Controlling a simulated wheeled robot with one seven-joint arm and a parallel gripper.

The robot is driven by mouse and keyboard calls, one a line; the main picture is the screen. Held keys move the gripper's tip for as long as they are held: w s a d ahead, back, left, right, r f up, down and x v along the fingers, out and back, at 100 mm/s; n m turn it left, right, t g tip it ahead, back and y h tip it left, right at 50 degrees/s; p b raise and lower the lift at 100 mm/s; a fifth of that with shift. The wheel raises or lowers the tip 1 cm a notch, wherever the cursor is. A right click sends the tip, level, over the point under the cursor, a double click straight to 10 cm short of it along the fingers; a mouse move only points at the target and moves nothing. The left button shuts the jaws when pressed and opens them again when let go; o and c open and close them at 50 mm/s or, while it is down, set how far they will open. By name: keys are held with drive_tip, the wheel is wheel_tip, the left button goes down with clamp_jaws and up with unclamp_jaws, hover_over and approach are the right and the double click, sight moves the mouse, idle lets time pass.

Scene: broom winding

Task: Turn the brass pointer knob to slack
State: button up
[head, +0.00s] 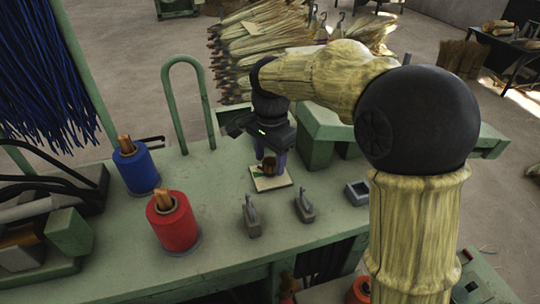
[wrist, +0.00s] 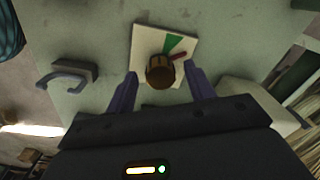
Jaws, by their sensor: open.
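The brass pointer knob (wrist: 160,72) looks like a short brown-gold cylinder on a pale square plate (wrist: 146,40). The plate has a green wedge (wrist: 174,44) and a small red mark (wrist: 180,55) beside the knob. In the head view the plate (head: 285,182) lies on the green bench, with the knob (head: 269,166) partly hidden by my gripper. My gripper (wrist: 160,76) is open, one purple finger on each side of the knob, with gaps visible on both sides. In the head view my gripper (head: 270,157) points down over the plate. I cannot make out the knob's pointing direction.
Blue (head: 136,166) and red (head: 172,221) spools stand left on the green bench (head: 205,235). Two small grey metal pieces (head: 251,216) (head: 305,206) and a small grey box (head: 357,192) sit nearby. A green hoop (head: 188,95) rises behind. Straw bundles lie beyond.

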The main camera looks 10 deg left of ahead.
drive_tip(key=shift+c, duration=0.4)
drive_tip(key=c, duration=0.9)
